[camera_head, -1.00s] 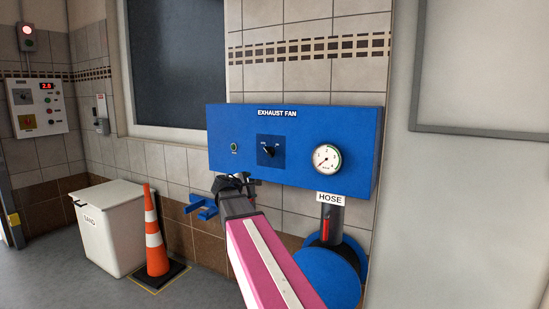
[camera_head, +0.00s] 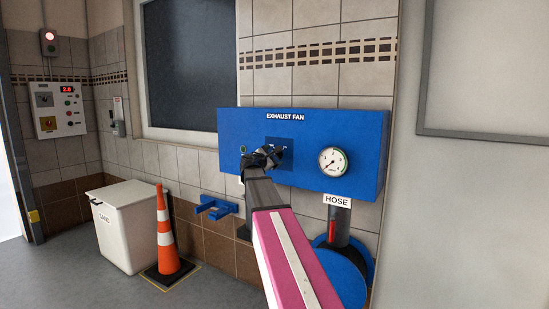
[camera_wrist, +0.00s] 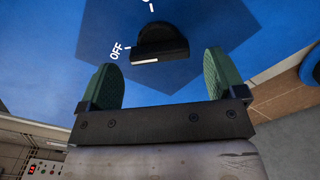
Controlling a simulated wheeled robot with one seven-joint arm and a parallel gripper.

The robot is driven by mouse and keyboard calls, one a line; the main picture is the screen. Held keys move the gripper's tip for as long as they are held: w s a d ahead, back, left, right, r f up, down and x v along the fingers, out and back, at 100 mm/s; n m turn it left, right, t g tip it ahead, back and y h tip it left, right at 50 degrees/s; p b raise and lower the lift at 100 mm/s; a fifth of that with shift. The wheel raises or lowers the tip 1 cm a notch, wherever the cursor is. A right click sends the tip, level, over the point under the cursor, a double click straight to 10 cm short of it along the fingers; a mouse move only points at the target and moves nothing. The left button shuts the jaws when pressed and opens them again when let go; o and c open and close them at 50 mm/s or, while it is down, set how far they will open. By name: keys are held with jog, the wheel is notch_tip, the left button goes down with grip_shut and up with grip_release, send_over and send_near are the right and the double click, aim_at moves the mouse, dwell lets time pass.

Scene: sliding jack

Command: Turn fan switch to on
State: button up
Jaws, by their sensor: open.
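The blue exhaust fan panel (camera_head: 235,124) hangs on the tiled wall. In the wrist view the black fan switch knob (camera_wrist: 158,44) sits on a darker blue plate, and its white mark points to the OFF label (camera_wrist: 117,51). My gripper (camera_wrist: 163,75) is open, with its two green pads on either side of the space just in front of the knob. Nothing is between the pads, and they appear apart from the knob. In the head view my gripper (camera_head: 263,155) covers the knob.
A pressure gauge (camera_head: 332,162) is on the panel right of the switch, above the hose pipe and blue reel (camera_head: 343,275). A blue bracket (camera_head: 215,207) juts from the wall below. An orange cone (camera_head: 166,230) and white bin (camera_head: 130,225) stand at the left.

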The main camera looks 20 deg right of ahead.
jog(key=shift+x, duration=1.05)
jog(key=c, duration=0.9)
